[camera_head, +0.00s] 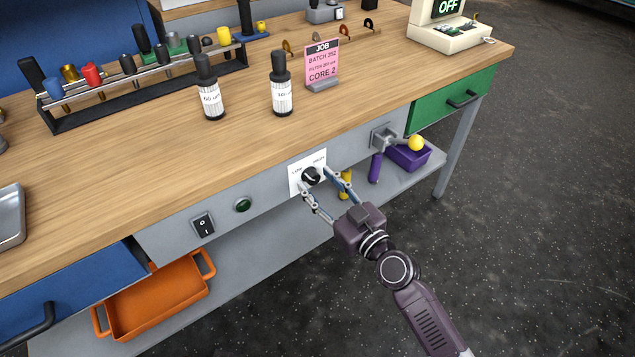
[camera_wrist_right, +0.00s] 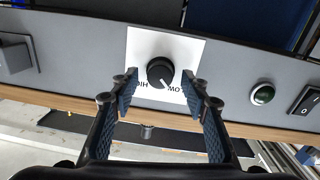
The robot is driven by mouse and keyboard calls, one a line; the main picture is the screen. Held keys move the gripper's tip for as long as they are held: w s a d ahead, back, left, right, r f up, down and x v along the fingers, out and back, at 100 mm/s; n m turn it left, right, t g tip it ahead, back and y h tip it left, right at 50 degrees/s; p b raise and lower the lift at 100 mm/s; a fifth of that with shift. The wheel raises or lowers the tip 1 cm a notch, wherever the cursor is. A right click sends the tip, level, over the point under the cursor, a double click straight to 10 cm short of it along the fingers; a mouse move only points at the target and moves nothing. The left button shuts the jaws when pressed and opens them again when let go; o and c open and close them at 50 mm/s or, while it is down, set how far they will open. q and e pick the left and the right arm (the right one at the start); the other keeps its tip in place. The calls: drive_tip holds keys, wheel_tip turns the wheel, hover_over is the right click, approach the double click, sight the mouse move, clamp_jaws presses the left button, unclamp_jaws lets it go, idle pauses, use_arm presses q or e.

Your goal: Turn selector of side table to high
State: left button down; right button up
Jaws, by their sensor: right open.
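The selector is a black round knob (camera_head: 311,175) on a white plate (camera_head: 294,181) in the grey front panel of the table, with LOW at the plate's left and HIGH at its right. In the right wrist view the knob (camera_wrist_right: 160,72) appears upside down, and its white mark points toward the LOW label. My right gripper (camera_head: 316,179) is open in front of the plate. In the wrist view its two blue fingers (camera_wrist_right: 159,78) lie on either side of the knob, with a visible gap on each side. My left gripper is out of view.
Left of the plate are a green button (camera_head: 242,205) and a black rocker switch (camera_head: 203,224). To the right, a grey bracket (camera_head: 386,137) juts from the panel near a yellow ball (camera_head: 416,143). Two bottles and a pink job card (camera_head: 322,64) stand on the tabletop above.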

drive_tip(key=shift+w+a, duration=0.15)
drive_tip(key=shift+w, duration=0.1)
clamp_jaws()
